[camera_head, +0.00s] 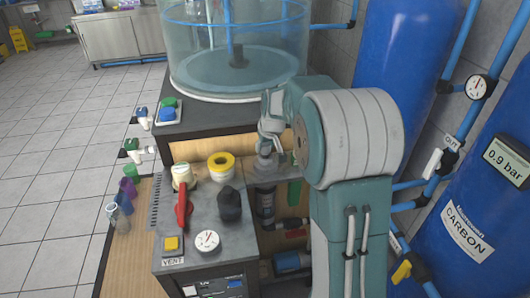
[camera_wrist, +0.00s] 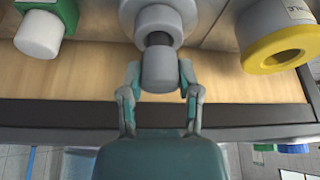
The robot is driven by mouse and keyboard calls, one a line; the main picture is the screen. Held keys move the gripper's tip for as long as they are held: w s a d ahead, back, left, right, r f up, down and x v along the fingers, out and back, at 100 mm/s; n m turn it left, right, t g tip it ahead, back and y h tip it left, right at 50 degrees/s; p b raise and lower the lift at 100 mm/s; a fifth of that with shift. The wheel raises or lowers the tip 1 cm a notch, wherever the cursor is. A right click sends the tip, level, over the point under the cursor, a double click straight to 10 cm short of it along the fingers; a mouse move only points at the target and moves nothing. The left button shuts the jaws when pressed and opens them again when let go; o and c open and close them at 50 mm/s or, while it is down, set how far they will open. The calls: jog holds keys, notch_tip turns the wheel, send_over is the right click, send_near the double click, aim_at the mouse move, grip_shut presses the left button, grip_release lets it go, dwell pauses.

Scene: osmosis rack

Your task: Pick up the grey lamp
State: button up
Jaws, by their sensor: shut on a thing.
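My gripper (camera_wrist: 159,78) is shut on a grey cylinder with a dark neck and a wider round grey part, which I take to be the grey lamp (camera_wrist: 158,68). The two fingers press on opposite sides of the cylinder in the wrist view. In the head view my gripper (camera_head: 270,125) is at the back of the bench, pointing down, with a small grey part of the held thing showing below it. Whether the lamp rests on the wooden surface or is lifted cannot be told.
A yellow-and-white roll (camera_wrist: 275,38) and a green part with a white knob (camera_wrist: 42,30) flank the lamp. The grey panel holds a gauge (camera_head: 207,241), a red-handled valve (camera_head: 182,205) and a black knob (camera_head: 230,204). A clear tank (camera_head: 235,60) stands behind; blue cylinders (camera_head: 405,50) stand right.

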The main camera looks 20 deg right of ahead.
notch_tip(320, 180, up, 26)
jog(key=shift+r, duration=0.2)
dwell(0.5)
jog(key=shift+d, duration=0.1)
jog(key=s+d+f, duration=0.2)
jog(key=d+f, duration=0.2)
jog(key=d, duration=0.5)
jog(key=s+d+f, duration=0.1)
jog(key=d+f, duration=0.3)
jog(key=d, duration=0.5)
jog(key=shift+s+d+f, duration=0.15)
jog(key=shift+s+d, duration=0.1)
jog(key=shift+s, duration=0.1)
jog(key=shift+s+f, duration=0.1)
dwell(0.4)
jog(key=shift+f, duration=2)
